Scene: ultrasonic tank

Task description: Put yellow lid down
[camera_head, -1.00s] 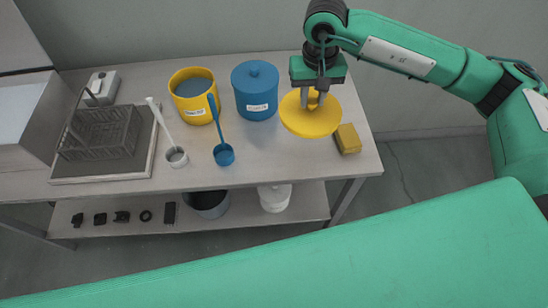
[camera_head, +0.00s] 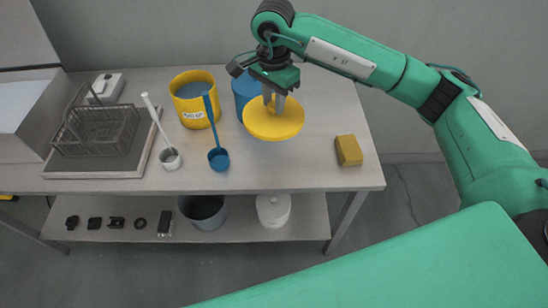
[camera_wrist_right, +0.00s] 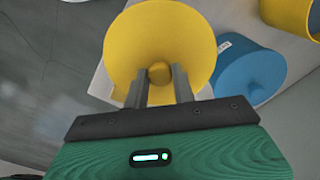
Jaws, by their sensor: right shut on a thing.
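The round yellow lid (camera_head: 275,120) is in my right gripper (camera_head: 274,98), which is shut on its knob. The lid is held above the right part of the table, in front of the blue pot (camera_head: 243,88), and hides much of that pot. In the right wrist view, the lid (camera_wrist_right: 150,30) fills the upper middle, and my gripper fingers (camera_wrist_right: 158,84) close around its small knob. The open yellow pot (camera_head: 196,105) with dark content stands left of the blue pot. My left gripper is not in view.
A yellow block (camera_head: 349,150) lies at the table's right. A wire basket (camera_head: 95,130) sits at the left. The table (camera_head: 305,172) is clear between lid and block.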

